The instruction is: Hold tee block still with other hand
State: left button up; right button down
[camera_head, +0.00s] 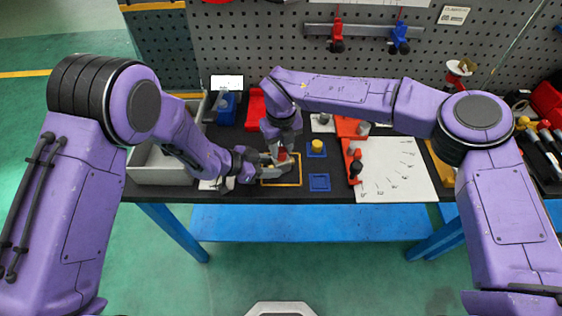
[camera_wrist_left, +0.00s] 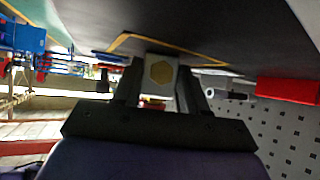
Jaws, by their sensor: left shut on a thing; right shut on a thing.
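In the head view my left gripper (camera_head: 272,167) comes in from the left, low over the yellow-outlined square (camera_head: 298,183) on the dark bench top. My right gripper (camera_head: 281,150) points down from above at the same spot, shut on a small red piece (camera_head: 282,157). Most of the tee block is hidden by the grippers in the head view, and whether the red piece touches it cannot be told.
A blue square (camera_head: 319,182) and a yellow-topped part (camera_head: 317,146) lie right of the grippers. A red holder (camera_head: 351,130) and a white marked sheet (camera_head: 394,168) are farther right. A grey bin (camera_head: 160,165) stands left. A pegboard (camera_head: 390,60) closes the back.

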jog(key=n, duration=0.4)
jog(key=shift+r+n, duration=0.1)
jog(key=shift+n, duration=0.2)
jog(key=n, duration=0.4)
jog(key=shift+n, duration=0.7)
jog(key=n, duration=0.2)
jog(key=shift+n, duration=1.6)
